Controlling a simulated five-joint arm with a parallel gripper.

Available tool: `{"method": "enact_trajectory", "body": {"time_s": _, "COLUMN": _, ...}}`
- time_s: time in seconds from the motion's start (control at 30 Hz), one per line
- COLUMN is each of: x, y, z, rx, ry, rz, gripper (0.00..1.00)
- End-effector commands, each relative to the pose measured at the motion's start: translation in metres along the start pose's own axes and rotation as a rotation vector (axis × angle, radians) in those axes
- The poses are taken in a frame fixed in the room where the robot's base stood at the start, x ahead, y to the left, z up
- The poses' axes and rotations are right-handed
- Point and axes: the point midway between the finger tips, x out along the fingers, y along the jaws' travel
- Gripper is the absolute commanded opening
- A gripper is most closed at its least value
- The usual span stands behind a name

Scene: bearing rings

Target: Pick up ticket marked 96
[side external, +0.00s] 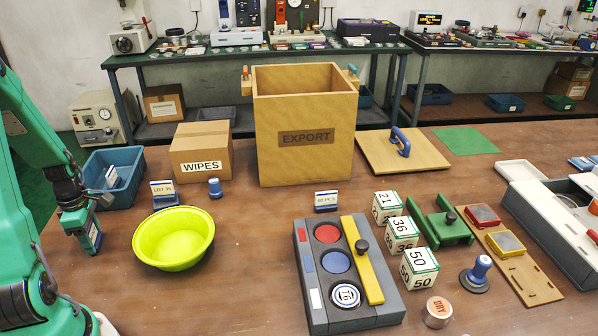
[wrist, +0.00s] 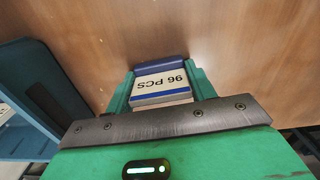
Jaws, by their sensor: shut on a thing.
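The ticket marked 96 PCS (wrist: 160,84) is a white block with a blue band and a dark blue base. It shows upside down in the wrist view, between the two green fingers of my gripper (wrist: 163,90). In the side view my gripper (side external: 82,228) points down at the table's left, shut on the ticket (side external: 95,238), whose blue and white side shows. I cannot tell whether its base touches the table.
A blue bin (side external: 118,160) with tickets stands behind my gripper. The LOT ticket (side external: 162,190), WIPES box (side external: 201,150) and lime bowl (side external: 174,237) are to its right. The EXPORT crate (side external: 303,160) stands farther back. Bare table lies in front of the bowl.

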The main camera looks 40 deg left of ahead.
Motion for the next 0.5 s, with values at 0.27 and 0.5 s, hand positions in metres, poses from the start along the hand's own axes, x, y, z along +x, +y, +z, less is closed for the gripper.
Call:
{"method": "enact_trajectory", "body": {"time_s": 0.27, "x": -0.004, "y": 0.001, "z": 0.000, "rx": 0.000, "ry": 0.000, "rz": 0.002, "gripper": 0.30}}
{"method": "enact_trajectory", "body": {"time_s": 0.5, "x": -0.018, "y": 0.001, "z": 0.000, "rx": 0.000, "ry": 0.000, "rz": 0.005, "gripper": 0.30}}
